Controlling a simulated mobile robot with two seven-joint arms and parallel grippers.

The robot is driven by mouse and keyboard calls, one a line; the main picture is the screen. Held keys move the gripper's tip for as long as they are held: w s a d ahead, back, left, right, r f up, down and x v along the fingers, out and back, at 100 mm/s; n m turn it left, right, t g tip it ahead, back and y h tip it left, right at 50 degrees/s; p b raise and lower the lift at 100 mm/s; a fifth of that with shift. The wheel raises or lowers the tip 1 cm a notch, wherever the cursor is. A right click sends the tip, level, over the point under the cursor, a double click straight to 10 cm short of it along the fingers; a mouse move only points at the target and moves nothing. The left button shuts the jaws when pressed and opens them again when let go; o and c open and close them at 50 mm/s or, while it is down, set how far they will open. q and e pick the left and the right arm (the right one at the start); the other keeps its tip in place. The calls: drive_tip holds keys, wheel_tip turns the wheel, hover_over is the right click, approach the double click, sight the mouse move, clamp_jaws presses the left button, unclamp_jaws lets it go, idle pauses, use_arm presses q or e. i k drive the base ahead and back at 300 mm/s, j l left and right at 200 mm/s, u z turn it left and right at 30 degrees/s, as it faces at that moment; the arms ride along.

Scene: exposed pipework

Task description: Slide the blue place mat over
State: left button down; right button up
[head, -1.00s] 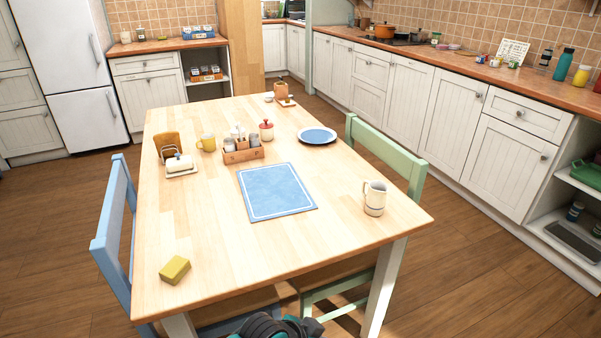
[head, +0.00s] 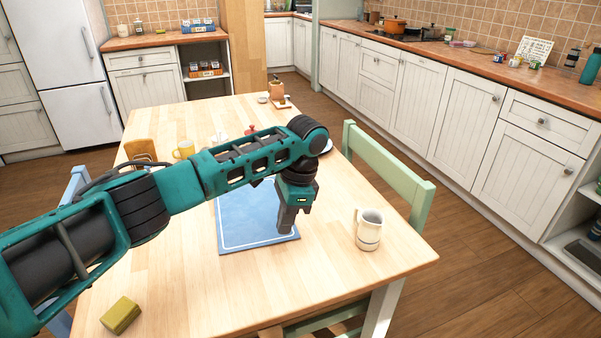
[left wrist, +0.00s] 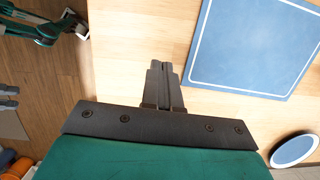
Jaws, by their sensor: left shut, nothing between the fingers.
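The blue place mat (head: 240,225), with a pale border line, lies flat on the wooden table. My left arm crosses in front of its far part in the head view. My left gripper (head: 287,230) points down by the mat's right edge, shut and empty. In the left wrist view its fingertips (left wrist: 164,66) appear over bare wood beside the mat (left wrist: 250,45); whether they touch the table I cannot tell. A teal and dark part of my other arm shows at the upper left there, but its jaws are unclear.
A cream mug (head: 369,230) stands right of the mat. A yellow-green sponge (head: 120,316) lies at the near left. A blue-and-white plate (left wrist: 294,150) is beyond the mat. A green chair (head: 390,172) is at the table's right side.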

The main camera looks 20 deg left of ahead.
sight(246, 219)
drive_tip(key=i, duration=0.85)
